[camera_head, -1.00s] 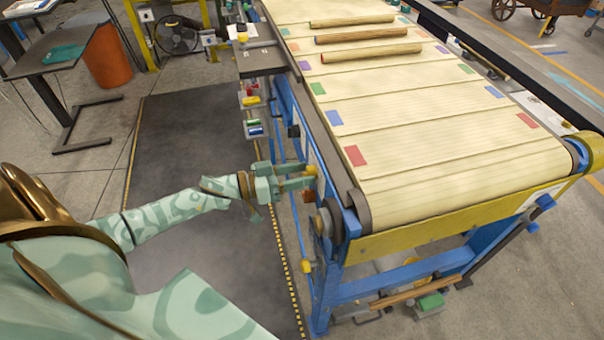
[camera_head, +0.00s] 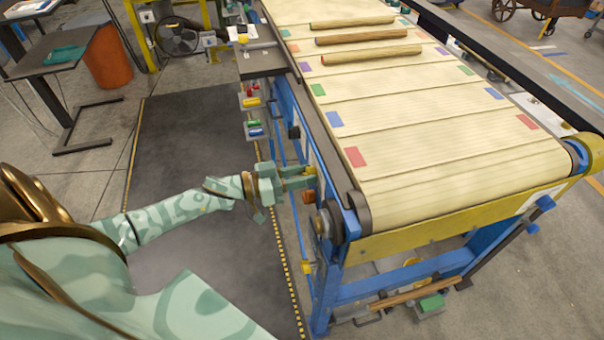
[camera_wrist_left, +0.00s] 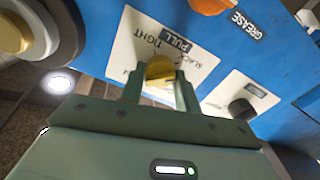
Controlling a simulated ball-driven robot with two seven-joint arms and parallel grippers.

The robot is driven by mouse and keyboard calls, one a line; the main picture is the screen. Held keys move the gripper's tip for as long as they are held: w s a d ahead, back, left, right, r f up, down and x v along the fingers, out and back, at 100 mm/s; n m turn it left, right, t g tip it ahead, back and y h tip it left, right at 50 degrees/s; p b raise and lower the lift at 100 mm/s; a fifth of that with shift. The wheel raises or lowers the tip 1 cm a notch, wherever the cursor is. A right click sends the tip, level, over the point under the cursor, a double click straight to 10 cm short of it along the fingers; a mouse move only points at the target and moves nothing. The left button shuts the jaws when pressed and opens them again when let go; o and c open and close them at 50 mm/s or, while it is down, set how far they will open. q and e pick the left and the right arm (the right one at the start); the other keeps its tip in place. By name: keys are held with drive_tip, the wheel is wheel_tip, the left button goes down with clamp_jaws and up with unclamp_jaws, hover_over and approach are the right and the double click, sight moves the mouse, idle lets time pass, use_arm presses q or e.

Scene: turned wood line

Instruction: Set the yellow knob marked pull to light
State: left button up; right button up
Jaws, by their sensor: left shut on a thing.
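The yellow knob (camera_wrist_left: 160,68) sits on a white plate (camera_wrist_left: 197,72) on the blue side of the conveyor. The plate is marked PULL, with words that look like TIGHT and SLACK. My left gripper (camera_wrist_left: 160,90) is shut on this knob, one finger on each side. The fingers hide part of the knob and plate, and I cannot tell exactly where the knob points. In the head view the left gripper (camera_head: 303,177) is at the conveyor's near side, with the knob (camera_head: 311,170) barely showing at its tips. My right gripper is in neither view.
A black knob (camera_wrist_left: 241,108) on another white plate is to the right in the wrist view. An orange part beside a GREASE label (camera_wrist_left: 242,22) is above it. The conveyor belt (camera_head: 430,130) carries several turned wood pieces. A dark floor mat (camera_head: 195,170) is clear.

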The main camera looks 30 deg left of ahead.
use_arm(q)
drive_tip(key=m, duration=0.4)
drive_tip(key=shift+r+p, duration=0.1)
drive_tip(key=shift+p, duration=0.25)
drive_tip(key=m, duration=0.4)
drive_tip(key=shift+m, duration=0.3)
drive_tip(key=shift+m+b, duration=0.65)
drive_tip(key=shift+m, duration=3.45)
drive_tip(key=o, duration=1)
drive_tip(key=shift+s, duration=0.1)
